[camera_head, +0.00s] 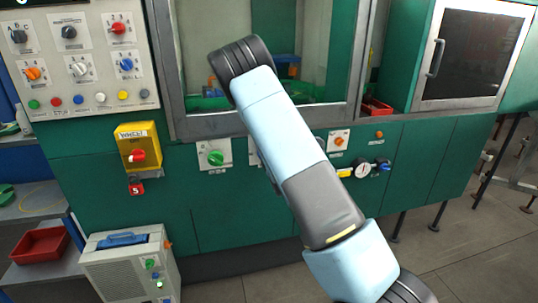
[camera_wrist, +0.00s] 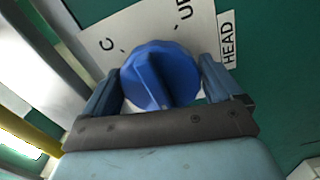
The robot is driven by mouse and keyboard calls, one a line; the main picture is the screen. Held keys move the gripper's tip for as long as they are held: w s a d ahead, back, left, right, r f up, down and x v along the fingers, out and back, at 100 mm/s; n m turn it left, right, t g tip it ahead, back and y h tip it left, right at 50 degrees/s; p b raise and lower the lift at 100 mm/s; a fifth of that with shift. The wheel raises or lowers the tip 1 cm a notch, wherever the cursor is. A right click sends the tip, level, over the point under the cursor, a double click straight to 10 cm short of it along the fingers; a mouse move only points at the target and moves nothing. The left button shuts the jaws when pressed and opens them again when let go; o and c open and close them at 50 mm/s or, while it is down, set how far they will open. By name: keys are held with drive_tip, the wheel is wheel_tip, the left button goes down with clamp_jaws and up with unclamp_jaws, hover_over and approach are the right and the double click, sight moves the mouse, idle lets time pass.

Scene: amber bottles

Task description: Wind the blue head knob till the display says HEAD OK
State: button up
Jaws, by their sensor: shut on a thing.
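The blue head knob (camera_wrist: 160,75) shows in the wrist view on a white plate with a HEAD label (camera_wrist: 229,38) at its right. The letters C and, partly cut off, UP stand around the knob. Its raised grip bar runs close to upright in the picture. My gripper (camera_wrist: 160,82) has one finger on each side of the knob and is shut on it. In the head view my arm hides my gripper and the knob it holds. A dark display (camera_head: 22,3) is cut off at the top left corner; its text cannot be read.
The head view shows a panel of knobs (camera_head: 80,70) at left, a yellow wheel box (camera_head: 138,148), a green knob (camera_head: 215,158) and a gauge (camera_head: 363,170) on the green machine front. A grey unit (camera_head: 125,265) stands low at left.

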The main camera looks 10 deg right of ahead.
drive_tip(key=shift+s+a+f, duration=0.1)
drive_tip(key=shift+a+f, duration=0.1)
drive_tip(key=shift+a, duration=0.05)
drive_tip(key=o, duration=0.7)
drive_tip(key=shift+d, duration=0.1)
drive_tip(key=s, duration=1.3)
drive_tip(key=shift+s, duration=0.35)
